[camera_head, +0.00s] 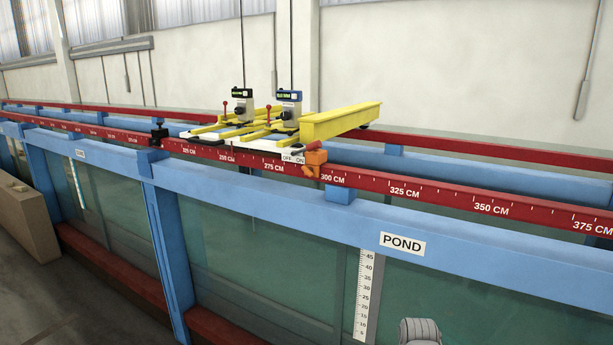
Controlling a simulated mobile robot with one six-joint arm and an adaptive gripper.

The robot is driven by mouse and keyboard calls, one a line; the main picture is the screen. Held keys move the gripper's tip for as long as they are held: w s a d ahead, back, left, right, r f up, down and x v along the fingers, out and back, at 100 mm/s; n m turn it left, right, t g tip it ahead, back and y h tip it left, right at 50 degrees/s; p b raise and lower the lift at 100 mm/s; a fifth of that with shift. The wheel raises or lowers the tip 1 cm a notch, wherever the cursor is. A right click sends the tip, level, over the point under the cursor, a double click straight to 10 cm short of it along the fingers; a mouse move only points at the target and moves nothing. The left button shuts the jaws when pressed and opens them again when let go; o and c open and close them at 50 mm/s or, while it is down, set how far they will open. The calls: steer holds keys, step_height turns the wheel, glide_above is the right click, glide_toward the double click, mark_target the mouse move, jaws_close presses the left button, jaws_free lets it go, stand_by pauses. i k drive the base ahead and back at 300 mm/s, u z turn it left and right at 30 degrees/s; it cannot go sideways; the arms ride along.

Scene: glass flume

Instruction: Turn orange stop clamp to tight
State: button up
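The orange stop clamp (316,158) sits on the red graduated rail (440,198), just left of the 300 CM mark. An orange knob or lever (308,171) sticks out at its lower left front. I cannot tell from here how tight the clamp is. The clamp is beside the right end of the white carriage plate with the OFF/ON label (293,159). A grey rounded part at the bottom edge, right of the middle, looks like part of my arm. My gripper's fingers are not in view, and nothing is seen touching the clamp.
The carriage bears two gauges with digital displays (289,96) and a yellow beam (341,120). A black clamp (159,135) sits farther left on the rail. The blue flume frame (470,265) and glass wall stand in front. The rail right of the orange clamp is clear.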

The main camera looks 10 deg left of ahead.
mark_target(308, 170)
steer(key=k, duration=1.2)
steer(key=u, duration=0.45)
steer(key=i, duration=2)
steer(key=z, duration=0.6)
